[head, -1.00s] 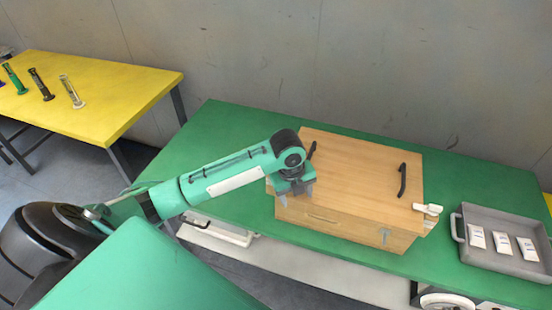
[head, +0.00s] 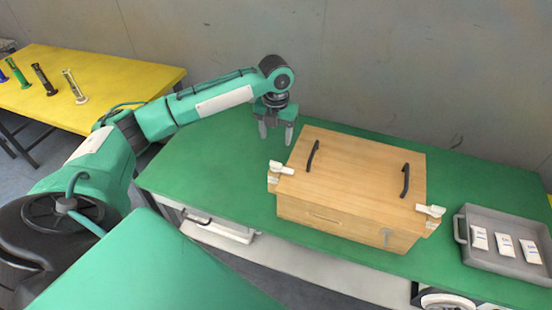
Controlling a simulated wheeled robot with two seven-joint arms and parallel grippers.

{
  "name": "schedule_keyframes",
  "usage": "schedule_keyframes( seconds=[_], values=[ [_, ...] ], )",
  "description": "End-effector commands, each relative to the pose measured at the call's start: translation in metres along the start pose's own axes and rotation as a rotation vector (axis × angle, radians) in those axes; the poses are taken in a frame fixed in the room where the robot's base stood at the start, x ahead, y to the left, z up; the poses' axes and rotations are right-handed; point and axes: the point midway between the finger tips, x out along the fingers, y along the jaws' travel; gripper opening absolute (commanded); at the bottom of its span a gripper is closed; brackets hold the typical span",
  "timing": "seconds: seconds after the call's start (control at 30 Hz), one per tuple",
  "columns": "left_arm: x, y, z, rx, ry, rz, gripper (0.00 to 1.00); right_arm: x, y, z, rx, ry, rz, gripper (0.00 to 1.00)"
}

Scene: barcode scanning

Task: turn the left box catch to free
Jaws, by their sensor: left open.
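A closed wooden box (head: 345,225) stands on the green table, with two black handles on its lid. The left box catch (head: 281,168), a white lever, sits at the left end of the box near its front corner. A matching right catch (head: 430,211) sits at the right end. My left gripper (head: 276,137) is open and empty, pointing down above the table behind and left of the box, apart from the left catch. My right gripper is not in view.
A grey tray (head: 463,244) with several white packets stands right of the box. A yellow table (head: 120,82) with several scanner-like tools is at the far left. The green table (head: 205,160) is clear left of the box.

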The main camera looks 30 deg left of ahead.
Motion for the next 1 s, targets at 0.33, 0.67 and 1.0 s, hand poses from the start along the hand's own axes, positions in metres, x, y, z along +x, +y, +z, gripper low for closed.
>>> schedule_keyframes(
  seconds=[0.33, 0.67, 1.0],
  values=[
    [0.073, 0.0, -0.001, -0.003, 0.004, 0.002, 0.58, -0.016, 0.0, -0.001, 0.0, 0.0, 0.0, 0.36],
    [0.109, 0.0, -0.001, -0.002, 0.001, 0.001, 0.58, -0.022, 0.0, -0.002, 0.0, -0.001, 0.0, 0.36],
    [0.111, 0.0, 0.0, -0.001, -0.001, 0.001, 0.5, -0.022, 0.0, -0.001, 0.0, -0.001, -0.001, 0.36]
  ],
)
